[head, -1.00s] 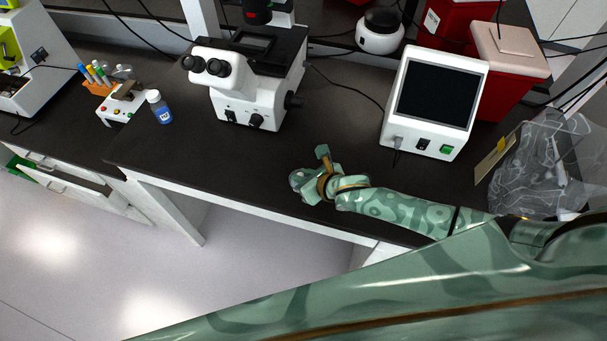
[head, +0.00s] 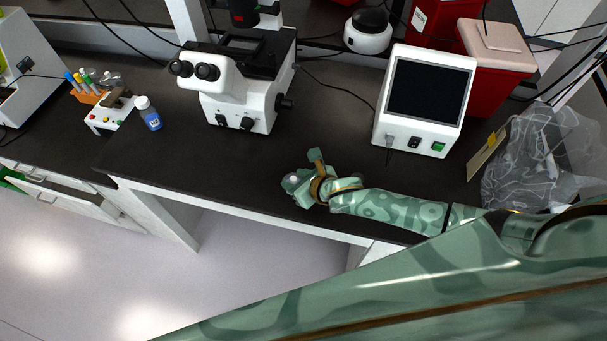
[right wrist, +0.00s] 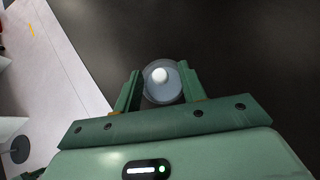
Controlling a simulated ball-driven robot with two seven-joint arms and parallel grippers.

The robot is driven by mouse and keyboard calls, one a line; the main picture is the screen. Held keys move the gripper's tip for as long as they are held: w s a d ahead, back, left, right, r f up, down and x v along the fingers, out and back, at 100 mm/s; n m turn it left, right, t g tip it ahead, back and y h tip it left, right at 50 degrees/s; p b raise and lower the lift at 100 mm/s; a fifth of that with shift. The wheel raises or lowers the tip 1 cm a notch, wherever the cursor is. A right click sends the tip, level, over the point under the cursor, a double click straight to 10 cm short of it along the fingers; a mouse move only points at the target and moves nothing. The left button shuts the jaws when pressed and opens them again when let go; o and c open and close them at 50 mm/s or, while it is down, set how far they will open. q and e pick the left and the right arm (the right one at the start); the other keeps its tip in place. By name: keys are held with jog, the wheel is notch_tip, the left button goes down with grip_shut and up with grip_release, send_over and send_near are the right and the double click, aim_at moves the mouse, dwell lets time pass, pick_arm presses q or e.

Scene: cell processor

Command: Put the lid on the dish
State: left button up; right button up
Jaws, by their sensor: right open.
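My right gripper (head: 304,177) is open, low over the dark bench near its front edge. In the right wrist view, its two fingers (right wrist: 159,90) stand on either side of a small round clear piece (right wrist: 152,94) with a bright white round spot in it. I cannot tell whether this piece is the dish or its lid, or whether the fingers touch it. In the head view the gripper mostly hides it. No second round piece can be made out. My left gripper is out of view.
A white microscope (head: 237,100) stands behind and left of the gripper. A white screen unit (head: 425,102) stands at the right, with a clear bag (head: 535,165) beyond it. A blue-labelled bottle (head: 149,114) and a tube rack (head: 91,97) are at the left. The bench between is clear.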

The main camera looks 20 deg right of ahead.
jog(key=p+v, duration=0.2)
jog(key=v, duration=1.4)
dwell(0.7)
